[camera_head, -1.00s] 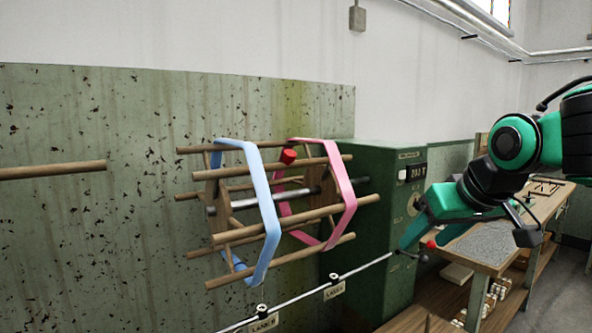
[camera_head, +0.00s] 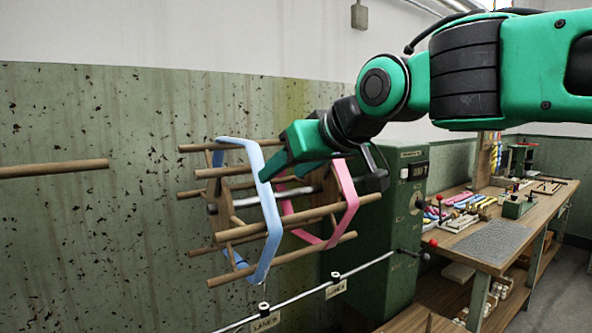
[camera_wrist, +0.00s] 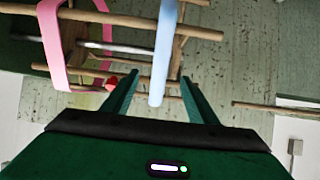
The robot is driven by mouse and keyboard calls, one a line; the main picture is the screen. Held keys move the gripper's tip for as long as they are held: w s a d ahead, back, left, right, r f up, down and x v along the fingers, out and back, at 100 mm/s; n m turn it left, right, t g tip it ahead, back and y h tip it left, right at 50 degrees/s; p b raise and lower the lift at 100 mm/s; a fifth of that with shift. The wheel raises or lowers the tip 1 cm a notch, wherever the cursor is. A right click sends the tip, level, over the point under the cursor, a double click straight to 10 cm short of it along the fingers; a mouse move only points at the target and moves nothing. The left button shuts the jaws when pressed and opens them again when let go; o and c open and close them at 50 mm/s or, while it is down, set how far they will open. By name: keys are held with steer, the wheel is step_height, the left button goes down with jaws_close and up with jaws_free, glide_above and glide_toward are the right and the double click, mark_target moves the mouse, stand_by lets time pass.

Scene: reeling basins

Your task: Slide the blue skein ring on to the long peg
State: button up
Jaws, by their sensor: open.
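The blue skein ring (camera_head: 268,215) hangs around the left part of a wooden-barred reel. It also shows in the wrist view (camera_wrist: 165,45). My gripper (camera_head: 275,167) is at the ring's upper part. In the wrist view my gripper (camera_wrist: 157,82) is open, with a strip of the blue ring between its two fingers; I cannot tell whether they touch it. The long peg (camera_head: 55,170) is a bare wooden rod at the far left, apart from the reel. It also shows at the right in the wrist view (camera_wrist: 262,106).
A pink ring (camera_head: 349,200) hangs on the reel right of the blue one. A green machine cabinet (camera_head: 402,220) stands behind the reel. A rail with lane labels (camera_head: 335,290) runs below. A workbench stands right.

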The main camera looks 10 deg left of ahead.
mark_target(266, 186)
steer(key=shift+x, duration=5.25)
jaws_close()
